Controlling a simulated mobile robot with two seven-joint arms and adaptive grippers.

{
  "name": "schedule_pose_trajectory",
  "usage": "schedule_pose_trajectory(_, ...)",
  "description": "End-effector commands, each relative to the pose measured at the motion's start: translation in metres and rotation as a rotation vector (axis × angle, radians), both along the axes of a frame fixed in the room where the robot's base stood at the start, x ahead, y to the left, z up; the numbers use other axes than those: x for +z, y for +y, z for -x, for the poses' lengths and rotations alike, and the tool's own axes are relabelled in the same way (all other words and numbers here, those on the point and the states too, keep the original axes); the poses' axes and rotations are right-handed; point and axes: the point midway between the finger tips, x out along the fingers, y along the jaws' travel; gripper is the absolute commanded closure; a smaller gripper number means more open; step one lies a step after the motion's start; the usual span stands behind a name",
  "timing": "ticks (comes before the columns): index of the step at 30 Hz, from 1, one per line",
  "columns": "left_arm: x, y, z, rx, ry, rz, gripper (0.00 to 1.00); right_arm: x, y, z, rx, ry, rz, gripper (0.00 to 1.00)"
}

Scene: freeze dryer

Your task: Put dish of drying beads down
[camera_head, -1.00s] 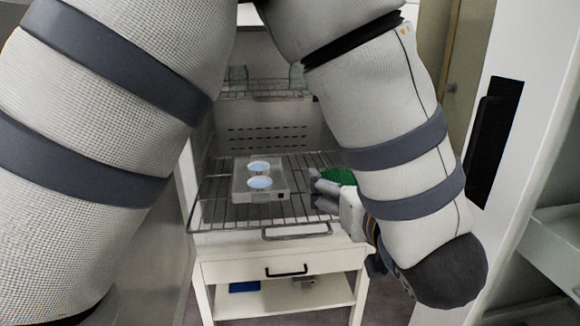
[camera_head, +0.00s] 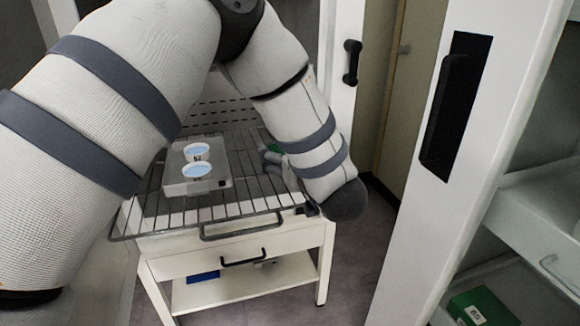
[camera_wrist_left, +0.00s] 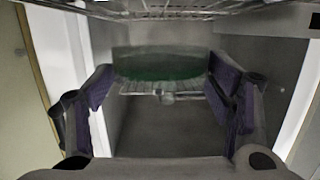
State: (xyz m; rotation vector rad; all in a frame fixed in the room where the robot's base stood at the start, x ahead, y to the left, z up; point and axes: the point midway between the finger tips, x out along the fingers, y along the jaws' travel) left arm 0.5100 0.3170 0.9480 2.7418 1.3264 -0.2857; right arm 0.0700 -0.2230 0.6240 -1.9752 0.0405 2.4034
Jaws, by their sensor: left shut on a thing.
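My left gripper (camera_head: 275,162) is at the right side of a wire rack (camera_head: 150,222), partly hidden by my own arm. A bit of green (camera_head: 274,148) shows at its fingers. In the left wrist view, the gripper (camera_wrist_left: 160,82) has its purple-padded fingers on both sides of a clear dish with green contents, the dish of drying beads (camera_wrist_left: 160,66). The dish looks level, with a wire rack seen beyond it. Whether the dish touches the rack cannot be told. My right gripper is not in view.
A clear tray (camera_head: 222,184) with two round pale-blue dishes (camera_head: 196,170) sits on the rack's left part. A white drawer cart (camera_head: 185,258) stands below. A white door with a black handle (camera_head: 456,105) is at right. A green box (camera_head: 482,307) lies on a low shelf.

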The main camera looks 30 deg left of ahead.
Motion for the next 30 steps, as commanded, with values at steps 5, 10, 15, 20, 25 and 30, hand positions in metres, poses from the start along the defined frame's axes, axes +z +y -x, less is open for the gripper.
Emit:
schedule_pose_trajectory(5,-0.019,0.007,-0.009,0.001,0.002,-0.001,0.55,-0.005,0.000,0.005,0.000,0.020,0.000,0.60)
schedule_pose_trajectory(10,-0.041,0.006,-0.008,0.001,-0.005,0.000,0.55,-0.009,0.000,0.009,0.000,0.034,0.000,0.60)
schedule_pose_trajectory(15,-0.038,0.006,-0.008,0.000,-0.009,0.000,0.55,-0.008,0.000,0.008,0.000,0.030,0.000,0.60)
schedule_pose_trajectory(20,-0.041,0.006,-0.008,0.000,-0.008,0.000,0.15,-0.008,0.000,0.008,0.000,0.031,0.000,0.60)
schedule_pose_trajectory(25,-0.040,0.006,-0.008,0.000,-0.008,0.000,0.06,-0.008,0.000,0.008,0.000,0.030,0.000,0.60)
schedule_pose_trajectory(30,-0.040,0.006,-0.008,0.000,-0.008,0.000,0.06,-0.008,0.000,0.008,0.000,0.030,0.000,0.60)
